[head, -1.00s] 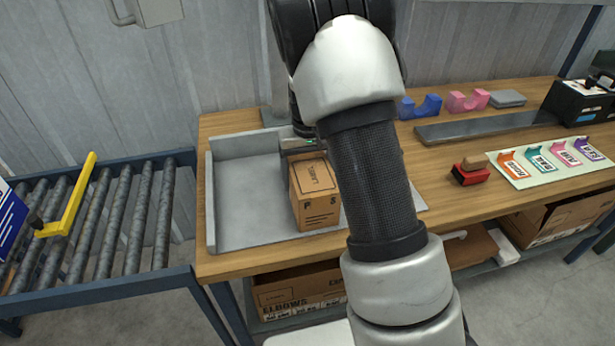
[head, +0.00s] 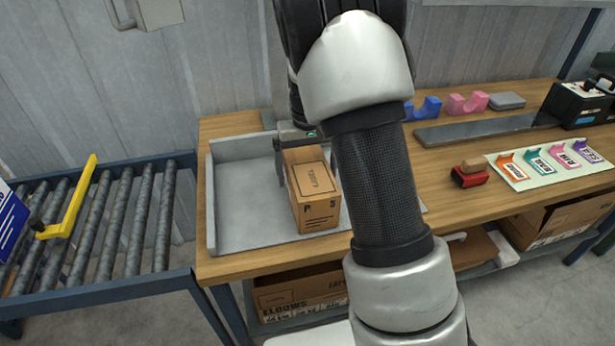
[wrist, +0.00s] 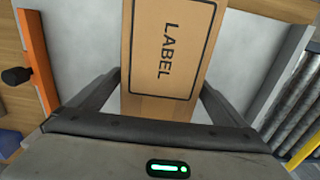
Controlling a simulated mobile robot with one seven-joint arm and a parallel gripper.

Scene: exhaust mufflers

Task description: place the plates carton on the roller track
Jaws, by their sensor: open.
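A brown carton (head: 318,208) sits in the grey tray on the bench, with a label panel on its top; the print on its near side is too small to read fully. In the wrist view the carton (wrist: 172,45) lies between the two fingers of my gripper (wrist: 163,88), with LABEL readable on it. My gripper (head: 297,137) is open at the carton's far end, partly hidden by my arm. The roller track (head: 120,225) stands left of the bench, with bare rollers in its middle and right part.
The grey tray (head: 228,205) has raised walls at its left and back. A yellow bar (head: 75,205) crosses the track's left part, beside a blue-and-white box (head: 10,225). A red stamp (head: 469,178) and label cards (head: 545,165) lie right of my arm.

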